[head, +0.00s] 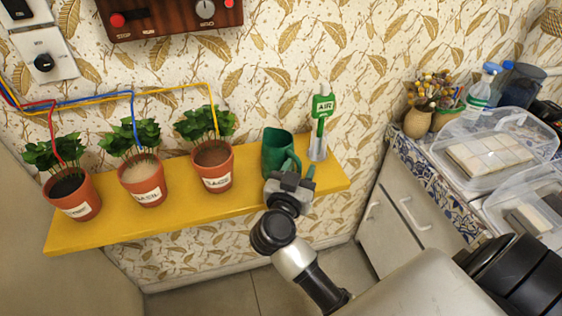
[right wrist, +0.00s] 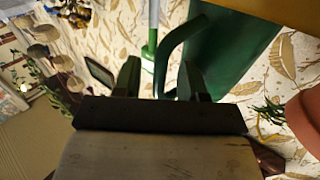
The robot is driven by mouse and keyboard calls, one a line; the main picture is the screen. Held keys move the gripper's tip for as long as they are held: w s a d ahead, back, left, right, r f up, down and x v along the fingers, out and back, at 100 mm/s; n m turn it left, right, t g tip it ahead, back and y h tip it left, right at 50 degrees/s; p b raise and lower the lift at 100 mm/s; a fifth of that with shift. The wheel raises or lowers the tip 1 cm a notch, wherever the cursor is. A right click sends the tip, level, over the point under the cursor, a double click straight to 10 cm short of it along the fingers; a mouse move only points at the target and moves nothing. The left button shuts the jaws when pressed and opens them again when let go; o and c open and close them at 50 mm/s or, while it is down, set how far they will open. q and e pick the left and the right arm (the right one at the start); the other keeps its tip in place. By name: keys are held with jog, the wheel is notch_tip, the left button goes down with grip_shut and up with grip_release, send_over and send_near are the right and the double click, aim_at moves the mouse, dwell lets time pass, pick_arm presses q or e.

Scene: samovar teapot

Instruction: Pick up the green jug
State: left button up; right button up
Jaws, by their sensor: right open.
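The green jug (head: 276,148) stands upright on the yellow shelf (head: 120,225), between the rightmost potted plant and a green tool marked AIR. My right gripper (head: 290,178) is in front of the jug, close to its handle side, with its fingers toward the handle. In the right wrist view the jug's body (right wrist: 225,50) is beyond the fingers, and its curved handle (right wrist: 168,50) shows between the two open fingertips (right wrist: 158,78). I cannot tell whether either finger touches the handle. My left gripper is in neither view.
Several potted plants, including one at the shelf's left end (head: 72,195), stand left of the jug. The green AIR tool (head: 321,112) stands in a clear holder close to its right. A counter with clear plastic boxes (head: 495,145) is at the right.

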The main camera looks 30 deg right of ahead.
grip_shut()
jog(key=shift+r, duration=0.15)
dwell(0.4)
